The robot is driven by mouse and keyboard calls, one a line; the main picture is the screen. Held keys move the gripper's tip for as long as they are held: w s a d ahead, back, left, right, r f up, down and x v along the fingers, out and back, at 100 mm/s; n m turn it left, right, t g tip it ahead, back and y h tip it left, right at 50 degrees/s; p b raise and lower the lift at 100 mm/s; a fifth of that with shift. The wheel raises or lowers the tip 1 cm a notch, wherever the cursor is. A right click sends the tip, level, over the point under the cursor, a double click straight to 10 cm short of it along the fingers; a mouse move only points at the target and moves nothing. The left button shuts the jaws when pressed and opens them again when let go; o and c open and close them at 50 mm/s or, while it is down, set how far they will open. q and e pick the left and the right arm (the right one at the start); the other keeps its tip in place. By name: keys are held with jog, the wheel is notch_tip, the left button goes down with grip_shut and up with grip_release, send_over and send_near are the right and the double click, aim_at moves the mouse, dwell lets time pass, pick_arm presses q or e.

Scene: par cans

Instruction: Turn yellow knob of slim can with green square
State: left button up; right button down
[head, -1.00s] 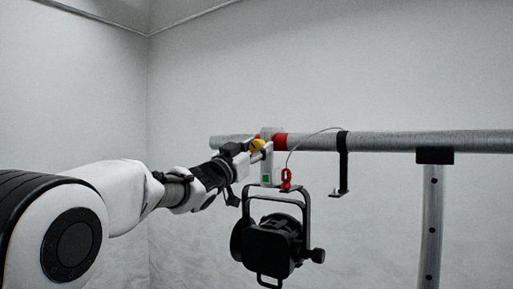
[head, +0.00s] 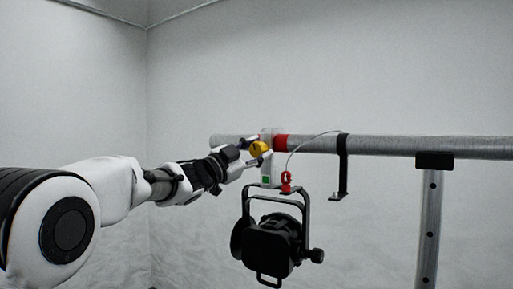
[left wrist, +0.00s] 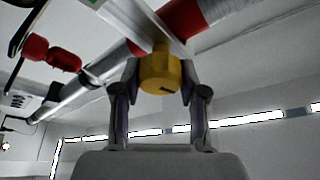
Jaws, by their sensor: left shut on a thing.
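The yellow knob (head: 259,149) sits on the side of a pale clamp (head: 266,172) that hangs on the horizontal pipe. A green square (head: 264,180) marks the clamp's lower part. A black can (head: 275,240) hangs below it in a black yoke. My left gripper (head: 256,151) is shut on the yellow knob. In the left wrist view, the knob (left wrist: 160,74) lies between the two fingers (left wrist: 160,92), with a dark mark on its face. My right gripper is in neither view.
The grey pipe (head: 400,145) runs across to the right, with a red band (head: 281,143) beside the clamp. A safety cable with a red clip (head: 286,182) loops over it. A black hook bracket (head: 342,168) hangs nearby. An upright post (head: 430,225) stands at the right.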

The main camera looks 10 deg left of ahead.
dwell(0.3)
pick_arm(q)
jog(key=o, duration=0.9)
jog(key=shift+o, duration=1.3)
jog(key=shift+w, duration=0.25)
jog(key=v, duration=1.2)
jog(key=shift+f, duration=0.15)
